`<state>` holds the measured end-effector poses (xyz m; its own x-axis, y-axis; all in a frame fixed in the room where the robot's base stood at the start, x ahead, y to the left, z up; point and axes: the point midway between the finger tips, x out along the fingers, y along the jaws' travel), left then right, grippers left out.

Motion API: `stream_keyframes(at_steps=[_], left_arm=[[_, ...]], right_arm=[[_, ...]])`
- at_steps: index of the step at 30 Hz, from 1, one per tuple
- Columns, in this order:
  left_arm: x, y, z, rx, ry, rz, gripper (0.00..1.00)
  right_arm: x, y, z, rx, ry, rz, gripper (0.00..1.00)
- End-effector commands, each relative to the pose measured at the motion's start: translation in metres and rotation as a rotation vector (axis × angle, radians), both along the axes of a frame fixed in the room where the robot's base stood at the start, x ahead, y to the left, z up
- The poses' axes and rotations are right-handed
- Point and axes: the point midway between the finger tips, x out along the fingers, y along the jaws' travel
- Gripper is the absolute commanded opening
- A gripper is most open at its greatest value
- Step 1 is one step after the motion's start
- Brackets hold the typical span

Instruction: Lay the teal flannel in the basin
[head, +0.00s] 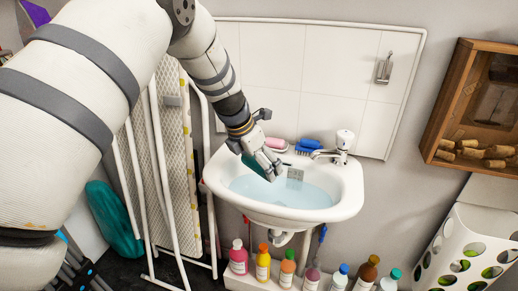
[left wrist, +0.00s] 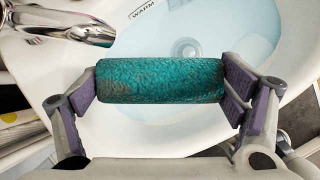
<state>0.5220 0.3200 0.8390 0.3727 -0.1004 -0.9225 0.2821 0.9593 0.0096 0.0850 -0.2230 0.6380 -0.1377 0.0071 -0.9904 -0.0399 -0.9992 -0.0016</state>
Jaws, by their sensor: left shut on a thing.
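The teal flannel (left wrist: 160,80) is a rolled, textured bundle. In the left wrist view my left gripper (left wrist: 163,84) is shut on it, one finger pad at each end. In the head view my left gripper (head: 268,172) reaches in from the left, over the left part of the white basin (head: 345,197). The flannel (head: 252,163) is partly hidden by the gripper there. Water (head: 300,194) stands in the basin, and it also shows in the left wrist view (left wrist: 235,50) beyond the flannel. I cannot tell whether the flannel touches the water. My right gripper is not in view.
A chrome tap (head: 341,147) stands at the basin's back right. A blue brush (head: 306,146) and a pink item (head: 276,144) lie on the back ledge. Several bottles (head: 288,269) stand below. A folded ironing board (head: 170,150) leans to the left. A wooden cabinet (head: 455,100) hangs right.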

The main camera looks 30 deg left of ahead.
Motion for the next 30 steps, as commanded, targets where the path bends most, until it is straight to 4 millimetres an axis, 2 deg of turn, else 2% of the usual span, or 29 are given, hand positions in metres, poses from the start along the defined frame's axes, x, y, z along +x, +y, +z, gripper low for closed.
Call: stream_keyframes(at_steps=[1, 15, 21, 30], left_arm=[[-0.002, 0.000, -0.015, -0.001, 0.013, 0.000, 0.64], [-0.002, 0.000, -0.088, -0.001, 0.014, 0.001, 0.64], [-0.001, 0.000, -0.101, 0.001, 0.009, -0.001, 0.64], [0.000, 0.000, -0.100, 0.001, 0.004, -0.001, 0.64]], right_arm=[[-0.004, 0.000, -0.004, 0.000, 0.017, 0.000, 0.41], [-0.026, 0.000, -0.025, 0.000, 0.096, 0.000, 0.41], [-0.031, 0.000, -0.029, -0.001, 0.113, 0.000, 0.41], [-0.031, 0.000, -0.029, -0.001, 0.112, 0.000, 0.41]])
